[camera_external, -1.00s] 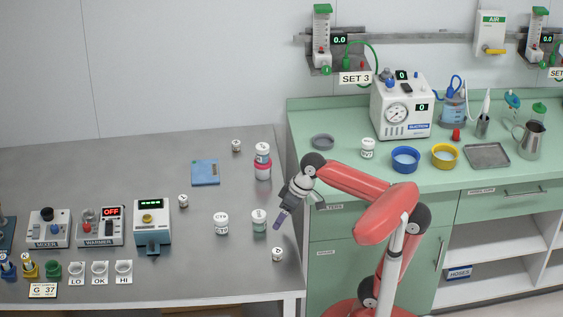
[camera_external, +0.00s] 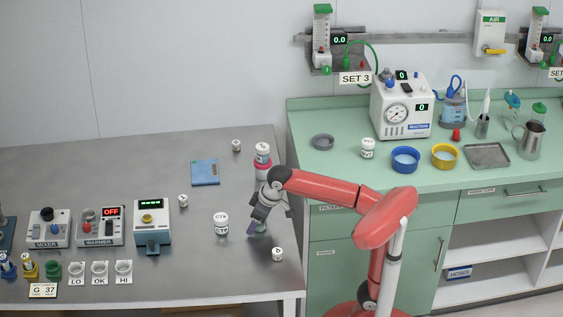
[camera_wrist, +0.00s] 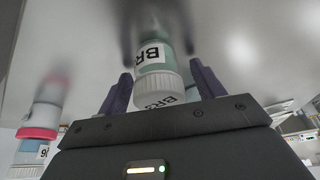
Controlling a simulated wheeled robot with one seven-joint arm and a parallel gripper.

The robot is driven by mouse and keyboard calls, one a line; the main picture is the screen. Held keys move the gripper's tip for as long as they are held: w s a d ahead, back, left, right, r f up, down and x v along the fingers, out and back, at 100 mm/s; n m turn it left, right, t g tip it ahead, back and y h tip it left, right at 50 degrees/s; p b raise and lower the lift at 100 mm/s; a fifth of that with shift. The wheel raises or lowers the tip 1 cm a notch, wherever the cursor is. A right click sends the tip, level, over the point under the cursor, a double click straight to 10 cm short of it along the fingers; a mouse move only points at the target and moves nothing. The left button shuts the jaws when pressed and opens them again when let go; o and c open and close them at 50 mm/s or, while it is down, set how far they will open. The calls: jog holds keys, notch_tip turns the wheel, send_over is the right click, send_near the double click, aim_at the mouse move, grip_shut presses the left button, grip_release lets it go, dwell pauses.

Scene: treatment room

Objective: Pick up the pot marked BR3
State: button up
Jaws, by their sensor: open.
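The pot marked BR3 shows in the wrist view with a white ribbed lid (camera_wrist: 158,92) and a pale green body with a BR label (camera_wrist: 153,53). It lies between the two dark purple fingers of my gripper (camera_wrist: 163,88), with gaps at both sides. In the external view my gripper (camera_external: 258,228) is low over the right part of the grey table. It hides most of the pot, leaving a bit of green body (camera_external: 262,228) beside a finger. My gripper is open and holds nothing.
A white pot (camera_external: 221,223) stands left of my gripper, and a small white-lidded piece (camera_external: 278,254) lies in front. A white-lidded pot (camera_external: 262,150) stands on a red-lidded pot (camera_external: 261,168) behind.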

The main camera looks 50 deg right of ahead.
jog(key=c, duration=1.1)
jog(key=shift+o, duration=0.2)
